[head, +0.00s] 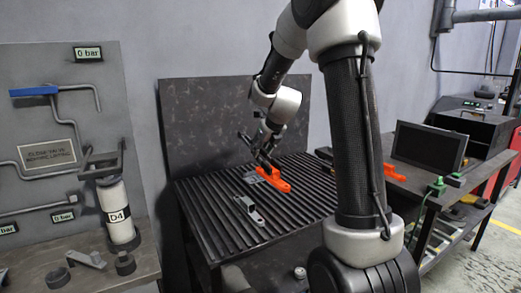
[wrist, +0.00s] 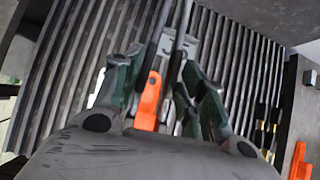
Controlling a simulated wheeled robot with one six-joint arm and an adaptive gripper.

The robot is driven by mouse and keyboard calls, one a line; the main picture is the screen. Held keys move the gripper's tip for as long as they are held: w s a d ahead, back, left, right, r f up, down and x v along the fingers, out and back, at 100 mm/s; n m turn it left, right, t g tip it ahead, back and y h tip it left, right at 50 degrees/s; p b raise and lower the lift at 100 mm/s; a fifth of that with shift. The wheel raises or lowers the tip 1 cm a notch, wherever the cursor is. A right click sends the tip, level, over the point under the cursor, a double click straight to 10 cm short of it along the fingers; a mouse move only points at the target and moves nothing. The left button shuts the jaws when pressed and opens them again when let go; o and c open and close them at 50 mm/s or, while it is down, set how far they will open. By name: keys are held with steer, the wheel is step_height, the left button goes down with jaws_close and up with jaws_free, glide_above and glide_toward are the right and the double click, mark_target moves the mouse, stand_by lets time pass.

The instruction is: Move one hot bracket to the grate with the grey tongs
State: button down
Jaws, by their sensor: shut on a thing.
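My gripper (head: 263,152) is low over the ribbed grate (head: 215,190). In the wrist view my gripper (wrist: 165,85) is shut, with dark thin arms of what look like the grey tongs (wrist: 181,42) running out past its fingers. An orange bracket (head: 280,183) with a hole lies on the grate just under the gripper; it also shows between the fingers in the wrist view (wrist: 150,100). I cannot tell whether the tongs touch it. A grey bracket (head: 250,211) lies apart on the grate, nearer the front. The tongs' handle is largely hidden.
A dark panel (head: 205,115) stands behind the grate. A side table at right holds a dark screen (head: 428,147) and more orange pieces (head: 391,173). A pipe board (head: 45,125) and a D4 cylinder (head: 118,213) stand at left. The grate's front is mostly clear.

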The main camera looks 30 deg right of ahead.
steer(key=shift+w+d, duration=0.1)
steer(key=shift+d, duration=0.05)
steer(key=shift+f, duration=4.45)
steer(key=c, duration=1.3)
jaws_free()
step_height(320, 180, up, 10)
glide_toward(262, 170)
steer(key=s+a+r, duration=0.4)
steer(key=s+r, duration=0.4)
steer(key=s, duration=0.1)
steer(key=shift+r, duration=0.2)
